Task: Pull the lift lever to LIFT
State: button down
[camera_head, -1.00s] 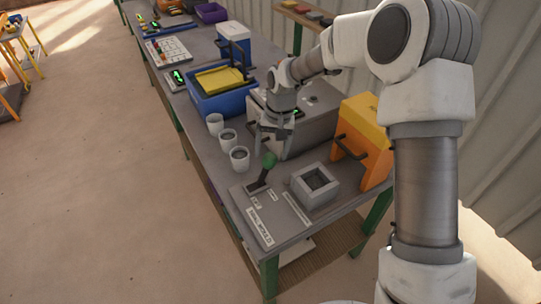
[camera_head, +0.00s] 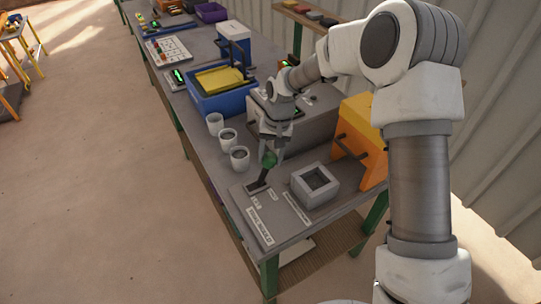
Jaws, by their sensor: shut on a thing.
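A small label (camera_head: 256,203) beside the slot seems to read LIFT.
Several white cups (camera_head: 239,157) stand just left of my gripper. A grey square block mould (camera_head: 315,186) sits to the right of the lever. An orange and yellow box with a dark handle (camera_head: 362,140) stands behind the mould. A blue tub (camera_head: 220,103) is farther back.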

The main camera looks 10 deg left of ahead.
jog(key=shift+a, duration=0.15)
dwell(0.3)
jog(key=s+a+t+h+b, duration=0.4)
jog(key=s+a+b, duration=0.3)
jog(key=b, duration=0.5)
jog(key=shift+a+f+t+h+b, duration=0.3)
jog(key=shift+a+t+h, duration=0.1)
jog(key=shift+a+h, duration=0.35)
jog(key=shift+c, duration=1.5)
grip_release()
jog(key=shift+r, duration=0.15)
